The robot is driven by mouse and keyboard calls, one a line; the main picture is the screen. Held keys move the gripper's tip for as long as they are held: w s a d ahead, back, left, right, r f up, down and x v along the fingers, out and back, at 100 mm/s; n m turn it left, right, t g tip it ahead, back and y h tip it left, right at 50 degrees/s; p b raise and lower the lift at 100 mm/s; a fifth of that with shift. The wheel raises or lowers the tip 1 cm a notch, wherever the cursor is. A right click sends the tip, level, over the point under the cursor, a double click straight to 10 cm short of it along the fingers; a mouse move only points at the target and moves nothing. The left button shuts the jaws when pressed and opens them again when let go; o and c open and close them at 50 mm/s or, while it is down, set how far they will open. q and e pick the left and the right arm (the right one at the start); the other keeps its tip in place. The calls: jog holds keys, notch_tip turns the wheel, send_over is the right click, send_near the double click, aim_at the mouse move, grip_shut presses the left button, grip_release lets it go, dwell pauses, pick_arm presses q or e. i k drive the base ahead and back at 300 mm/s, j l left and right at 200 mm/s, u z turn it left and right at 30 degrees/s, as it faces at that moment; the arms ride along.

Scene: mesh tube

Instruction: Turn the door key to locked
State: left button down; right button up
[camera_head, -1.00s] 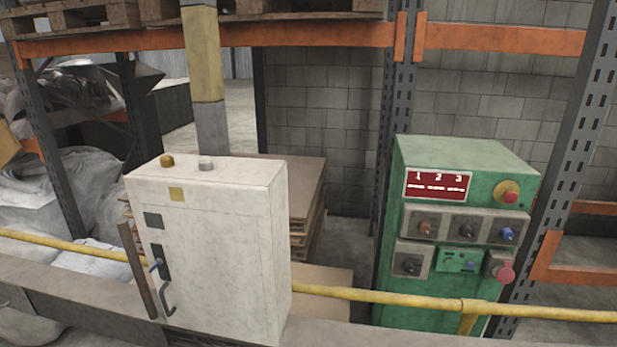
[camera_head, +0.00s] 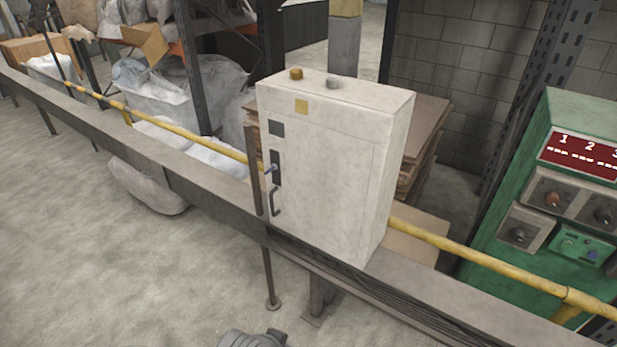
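A white metal cabinet (camera_head: 325,165) stands on the beam in the middle of the view, its door shut. A small key (camera_head: 269,170) sticks out of the dark lock plate (camera_head: 276,167) on the left part of the door. A curved dark handle (camera_head: 275,202) is below it. The key is too small to tell which way it is turned. A grey part, perhaps mine, shows at the bottom edge. Neither gripper can be made out in the view.
A long grey beam (camera_head: 110,146) with a yellow pipe (camera_head: 190,138) runs across the scene. A green control panel (camera_head: 535,225) stands at the right. Filled sacks (camera_head: 148,185) lie at the left. The floor in front of the beam is mostly clear.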

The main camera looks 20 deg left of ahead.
aim_at(274, 167)
jog(key=i+j+z, duration=0.1)
jog(key=j, duration=0.75)
jog(key=i+j+z, duration=0.1)
jog(key=j, duration=0.75)
jog(key=i+j+z, duration=0.1)
jog(key=j, duration=0.75)
